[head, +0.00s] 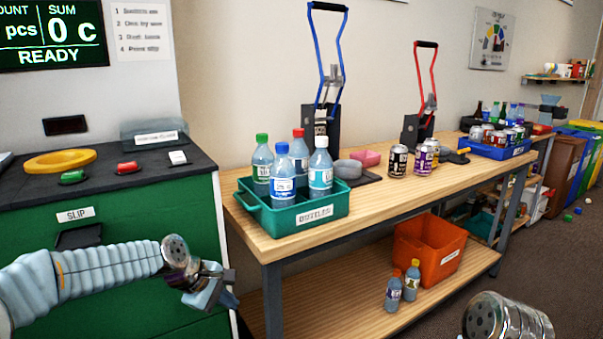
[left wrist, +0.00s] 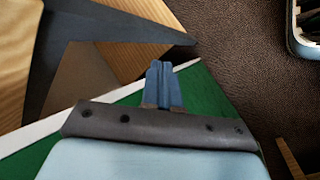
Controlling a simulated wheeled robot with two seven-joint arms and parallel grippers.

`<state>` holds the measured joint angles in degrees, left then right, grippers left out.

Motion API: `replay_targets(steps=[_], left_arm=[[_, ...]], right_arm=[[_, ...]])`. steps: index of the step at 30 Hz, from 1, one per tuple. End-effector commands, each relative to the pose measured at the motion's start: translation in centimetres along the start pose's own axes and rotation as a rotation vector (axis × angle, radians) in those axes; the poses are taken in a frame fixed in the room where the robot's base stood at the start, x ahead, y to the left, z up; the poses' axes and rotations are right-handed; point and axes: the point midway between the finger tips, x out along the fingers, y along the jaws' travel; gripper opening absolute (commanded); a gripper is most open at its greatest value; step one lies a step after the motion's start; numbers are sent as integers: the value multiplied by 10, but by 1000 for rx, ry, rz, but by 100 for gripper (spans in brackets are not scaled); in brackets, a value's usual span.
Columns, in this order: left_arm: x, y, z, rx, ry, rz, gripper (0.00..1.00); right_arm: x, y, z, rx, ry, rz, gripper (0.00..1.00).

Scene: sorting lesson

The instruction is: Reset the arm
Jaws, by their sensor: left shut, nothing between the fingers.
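My left arm comes in from the left in the head view, in front of the green cabinet (head: 130,265). My left gripper (head: 228,299) is beside the cabinet's right edge, low and left of the wooden bench (head: 400,178). In the left wrist view the two blue-grey fingers of the left gripper (left wrist: 163,82) are together with nothing between them. Part of my right arm shows at the bottom right of the head view; its gripper is out of the picture.
A green crate (head: 256,217) with several bottles stands on the bench's near end. Cans (head: 397,161) and two lever presses (head: 329,75) stand behind. An orange bin (head: 445,232) and two small bottles (head: 393,291) sit on the lower shelf. Brown floor (head: 555,275) is free at right.

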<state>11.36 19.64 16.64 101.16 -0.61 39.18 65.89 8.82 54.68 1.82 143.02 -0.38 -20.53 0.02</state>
Motion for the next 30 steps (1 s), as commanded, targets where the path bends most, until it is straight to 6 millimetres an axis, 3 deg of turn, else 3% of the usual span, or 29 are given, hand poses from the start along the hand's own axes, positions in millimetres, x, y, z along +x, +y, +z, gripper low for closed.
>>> replay_targets(steps=[1,3,7,10,12,15,18,21,30], left_arm=[[41,-26,1,66,-19,-36,0],[90,-64,3,175,-37,-68,0],[164,-150,19,393,-78,-131,0],[201,-222,38,563,-115,-177,0],[215,-268,52,674,-142,-205,0],[223,-319,70,806,-175,-235,0],[223,-350,81,894,-197,-252,0],[222,-364,86,938,-205,-258,0],[222,-365,86,947,-205,-258,0]], right_arm=[[0,0,0,0,0,0,43],[0,0,0,0,0,0,43],[0,0,0,0,0,0,43],[0,0,0,0,0,0,43],[0,0,0,0,0,0,43],[0,0,0,0,0,0,43],[0,0,0,0,0,0,43],[0,0,0,0,0,0,43],[0,0,0,0,0,0,43]])
